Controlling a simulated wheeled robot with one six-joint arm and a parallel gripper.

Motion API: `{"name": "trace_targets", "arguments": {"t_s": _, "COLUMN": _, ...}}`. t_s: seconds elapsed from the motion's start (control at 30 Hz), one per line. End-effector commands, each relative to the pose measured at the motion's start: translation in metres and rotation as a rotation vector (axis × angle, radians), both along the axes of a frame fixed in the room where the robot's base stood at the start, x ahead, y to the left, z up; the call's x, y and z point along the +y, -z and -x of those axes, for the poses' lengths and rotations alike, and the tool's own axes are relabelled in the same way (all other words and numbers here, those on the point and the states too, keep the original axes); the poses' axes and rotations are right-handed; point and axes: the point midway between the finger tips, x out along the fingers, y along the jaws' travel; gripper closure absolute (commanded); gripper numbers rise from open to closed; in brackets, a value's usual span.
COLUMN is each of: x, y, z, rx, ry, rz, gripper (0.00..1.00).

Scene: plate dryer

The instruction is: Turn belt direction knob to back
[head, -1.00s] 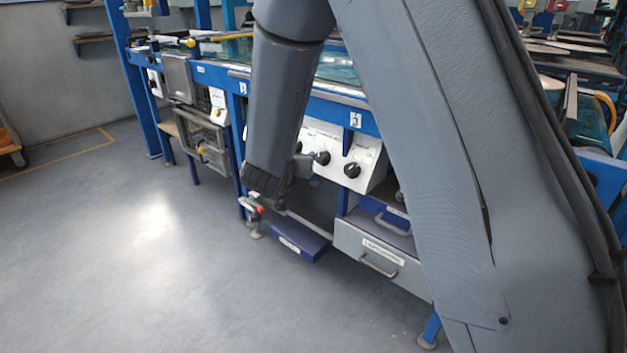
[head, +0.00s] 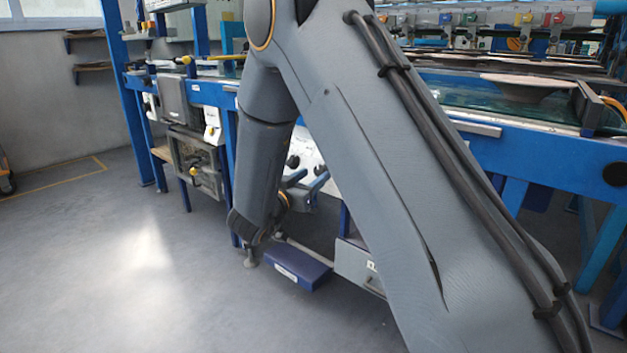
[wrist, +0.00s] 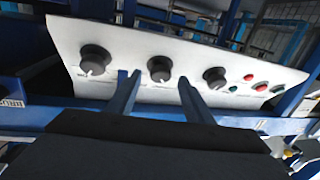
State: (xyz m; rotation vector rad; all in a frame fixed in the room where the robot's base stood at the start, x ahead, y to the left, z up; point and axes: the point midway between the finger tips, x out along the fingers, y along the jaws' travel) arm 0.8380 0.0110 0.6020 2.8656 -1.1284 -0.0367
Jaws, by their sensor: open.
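A white control panel (wrist: 125,45) carries three black knobs in a row: a left knob (wrist: 95,60), a middle knob (wrist: 160,68) and a right knob (wrist: 215,77). Their labels are too small to read, so I cannot tell which sets belt direction. My gripper (wrist: 160,78) is open, its two blue fingers pointing at the panel. The middle knob shows between the fingertips; contact cannot be told. In the head view my gripper (head: 307,181) is just in front of the panel (head: 306,147), which my arm partly hides.
Red and green buttons (wrist: 261,87) sit right of the knobs. A blue frame rail (wrist: 30,116) runs below the panel. In the head view a grey drawer (head: 352,262) and a blue pedal (head: 297,268) are lower down. The floor at left is clear.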

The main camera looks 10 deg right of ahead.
Motion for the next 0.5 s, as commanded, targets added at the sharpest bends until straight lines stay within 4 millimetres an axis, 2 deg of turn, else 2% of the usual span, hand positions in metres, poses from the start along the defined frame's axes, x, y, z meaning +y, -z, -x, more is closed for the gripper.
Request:
{"name": "trace_targets", "arguments": {"t_s": 0.17, "x": -0.0098, "y": 0.0004, "z": -0.0107, "rx": 0.000, "ry": 0.000, "rz": 0.000, "gripper": 0.53}}
{"name": "trace_targets", "arguments": {"t_s": 0.47, "x": -0.0109, "y": -0.0002, "z": -0.0120, "rx": 0.001, "ry": -0.001, "rz": 0.001, "gripper": 0.53}}
{"name": "trace_targets", "arguments": {"t_s": 0.5, "x": -0.0109, "y": -0.0002, "z": -0.0120, "rx": 0.001, "ry": -0.001, "rz": 0.001, "gripper": 0.59}}
